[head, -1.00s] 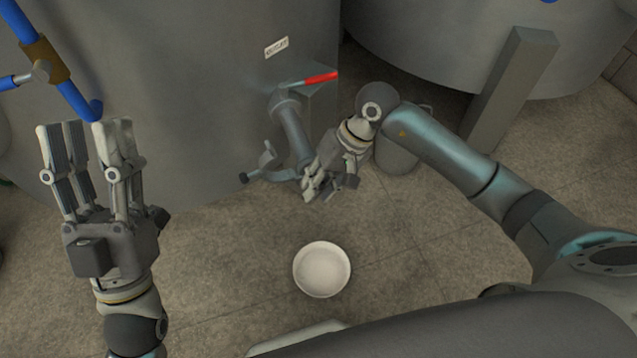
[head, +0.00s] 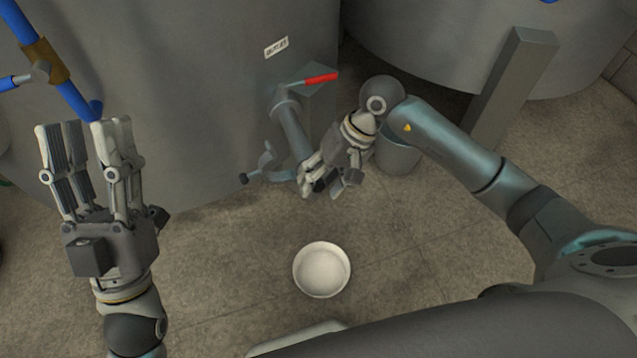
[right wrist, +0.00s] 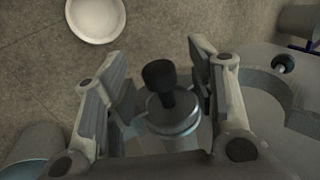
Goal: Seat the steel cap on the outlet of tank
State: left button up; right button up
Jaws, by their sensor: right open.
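The tank (head: 200,110) has an outlet pipe (head: 294,132) with a red-handled valve. An open clamp (head: 268,160) is at the pipe's lower end. My right gripper (head: 328,188) is beside that end. In the right wrist view a round steel cap (right wrist: 172,118) with a black knob is between the spread fingers of my right gripper (right wrist: 158,88), with gaps at both sides. My fingers hide the contact between cap and pipe, so I cannot tell whether the cap is fully seated. My left gripper (head: 85,130) is open and empty in front of the tank, at the left.
A white bowl (head: 322,270) is on the floor below the outlet; it also shows in the right wrist view (right wrist: 95,14). A grey bucket (head: 398,155) stands behind my right wrist. A second tank (head: 430,40) and a grey post (head: 508,90) are at the right.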

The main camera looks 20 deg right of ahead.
jog(key=v, duration=1)
jog(key=shift+r, duration=0.3)
jog(key=shift+d, duration=0.2)
